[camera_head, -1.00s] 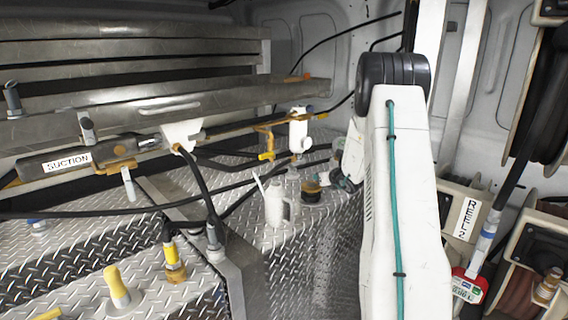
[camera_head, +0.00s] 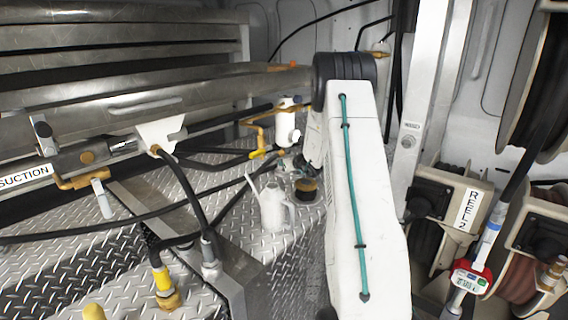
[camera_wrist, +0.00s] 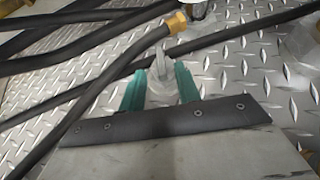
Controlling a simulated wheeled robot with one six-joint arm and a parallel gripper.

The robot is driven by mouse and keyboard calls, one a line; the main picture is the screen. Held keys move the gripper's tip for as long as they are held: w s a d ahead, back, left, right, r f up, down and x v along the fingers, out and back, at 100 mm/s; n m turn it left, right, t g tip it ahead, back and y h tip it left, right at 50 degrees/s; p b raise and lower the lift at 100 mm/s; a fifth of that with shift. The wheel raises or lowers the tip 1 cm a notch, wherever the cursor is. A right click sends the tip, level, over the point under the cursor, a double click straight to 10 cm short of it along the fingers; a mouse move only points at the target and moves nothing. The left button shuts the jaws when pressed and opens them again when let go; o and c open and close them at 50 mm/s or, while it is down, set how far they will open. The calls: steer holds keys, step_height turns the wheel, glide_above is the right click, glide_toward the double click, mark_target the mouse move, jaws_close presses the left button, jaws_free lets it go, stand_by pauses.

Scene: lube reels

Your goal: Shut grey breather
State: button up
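My gripper (camera_wrist: 160,88) shows in the wrist view as two green fingers standing apart. A small pale grey upright piece (camera_wrist: 160,62) shows between and beyond the fingertips; I cannot tell whether it is the grey breather or whether the fingers touch it. In the head view my arm covers most of the gripper, near a black and yellow cap on the deck. A grey fitting (camera_head: 210,252) stands at the end of a black hose, left of my arm. I cannot surely pick out the grey breather there.
A white oil can (camera_head: 274,208) stands on the chequer-plate deck left of my arm. Black hoses (camera_wrist: 80,50) cross the deck. A yellow-handled fitting (camera_head: 163,284) stands front left. Hose reels with a REEL 2 label (camera_head: 467,209) are on the right.

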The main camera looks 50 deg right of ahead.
steer(key=shift+x, duration=1.55)
jaws_close()
steer(key=shift+w+a+m+h, duration=0.1)
steer(key=shift+m+h, duration=0.6)
steer(key=shift+h, duration=0.1)
steer(key=shift+g, duration=0.3)
jaws_free()
